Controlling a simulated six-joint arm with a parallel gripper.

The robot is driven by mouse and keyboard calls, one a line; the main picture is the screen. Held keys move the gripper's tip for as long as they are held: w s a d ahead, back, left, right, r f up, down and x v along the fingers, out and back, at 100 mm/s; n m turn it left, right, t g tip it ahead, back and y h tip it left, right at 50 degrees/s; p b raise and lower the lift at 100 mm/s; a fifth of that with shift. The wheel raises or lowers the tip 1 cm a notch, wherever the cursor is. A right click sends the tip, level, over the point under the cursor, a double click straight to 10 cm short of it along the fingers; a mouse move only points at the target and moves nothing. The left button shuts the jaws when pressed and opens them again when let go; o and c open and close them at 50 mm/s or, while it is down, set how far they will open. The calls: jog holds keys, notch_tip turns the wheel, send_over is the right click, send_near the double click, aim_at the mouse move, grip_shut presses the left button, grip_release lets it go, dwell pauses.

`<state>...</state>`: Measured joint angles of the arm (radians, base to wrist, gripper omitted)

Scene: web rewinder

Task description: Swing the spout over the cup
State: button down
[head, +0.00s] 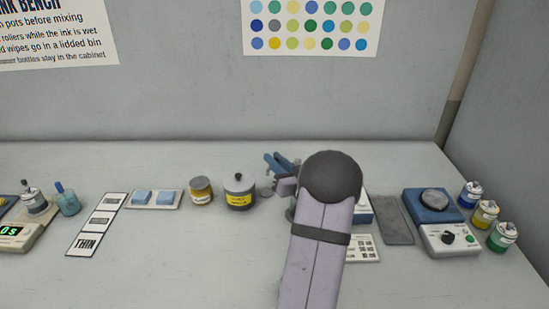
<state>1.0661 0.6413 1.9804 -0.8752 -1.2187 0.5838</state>
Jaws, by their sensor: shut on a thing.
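No cup can be made out clearly. My arm covers the bench directly behind it.
A dark pot with a yellow label (240,193) and an amber jar (201,190) stand left of my gripper. A tray (175,200) holds blue blocks. Right of my arm are a grey plate (394,220), a blue device (430,207) and paint jars (484,214).

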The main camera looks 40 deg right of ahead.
jog(key=shift+s+a+n+g+y, duration=0.1)
jog(key=shift+s+n+g+y, duration=0.1)
jog(key=shift+s+n+y, duration=1.4)
jog(key=shift+s+a+n+g+y, duration=0.15)
jog(key=shift+n+y, duration=1)
jog(key=shift+y, duration=1.4)
jog(key=shift+s+n+g+y, duration=0.25)
jog(key=shift+s+n+y, duration=0.9)
jog(key=shift+y, duration=0.9)
jog(key=shift+w+n, duration=0.2)
jog(key=shift+n, duration=0.1)
jog(key=c, duration=1.9)
grip_release()
